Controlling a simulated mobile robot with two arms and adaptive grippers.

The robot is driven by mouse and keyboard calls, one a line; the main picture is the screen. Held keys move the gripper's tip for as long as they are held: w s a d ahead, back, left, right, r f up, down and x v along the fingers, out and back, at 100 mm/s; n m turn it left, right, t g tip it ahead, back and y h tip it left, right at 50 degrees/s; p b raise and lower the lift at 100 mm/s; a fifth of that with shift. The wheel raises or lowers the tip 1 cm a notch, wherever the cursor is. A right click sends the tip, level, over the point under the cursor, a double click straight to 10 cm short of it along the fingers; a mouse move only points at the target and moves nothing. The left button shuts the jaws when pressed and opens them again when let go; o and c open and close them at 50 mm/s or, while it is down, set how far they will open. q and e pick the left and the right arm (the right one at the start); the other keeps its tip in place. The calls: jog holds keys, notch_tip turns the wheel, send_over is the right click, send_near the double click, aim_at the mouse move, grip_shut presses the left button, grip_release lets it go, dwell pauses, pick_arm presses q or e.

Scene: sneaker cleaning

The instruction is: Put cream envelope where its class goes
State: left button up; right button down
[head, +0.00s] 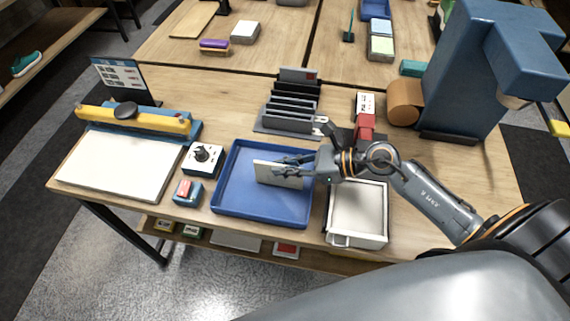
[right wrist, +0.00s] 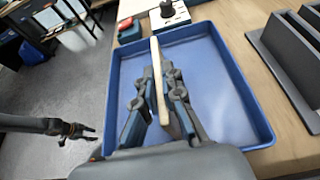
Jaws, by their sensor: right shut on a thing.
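The cream envelope (head: 267,174) stands on edge in my right gripper (head: 284,168), over the blue tray (head: 232,207). In the right wrist view the envelope (right wrist: 156,62) is a thin upright strip between the fingers of my right gripper (right wrist: 160,78). I cannot tell whether its lower edge touches the tray floor. A grey slotted rack (head: 290,123) stands behind the tray, with a dark piece and a red mark at its back. My left gripper (right wrist: 75,131) shows small at the left of the right wrist view, away from the tray; its jaw state is unclear.
A pale open bin (head: 357,213) stands right of the tray, under my right arm. A black knob box (head: 202,160) and a red-topped block (head: 187,192) stand left. A paper trimmer (head: 120,165), a sign (head: 122,79) and a tall blue machine (head: 467,80) flank the table.

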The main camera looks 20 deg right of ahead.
jog(key=shift+f, duration=0.2)
jog(key=c, duration=1.5)
grip_release()
jog(key=shift+r, duration=0.1)
jog(key=shift+r, duration=0.2)
jog(key=shift+s+d, duration=0.2)
jog(key=shift+d, duration=0.1)
jog(key=shift+b+v, duration=1.7)
jog(key=shift+v, duration=4)
jog(key=shift+a, duration=0.1)
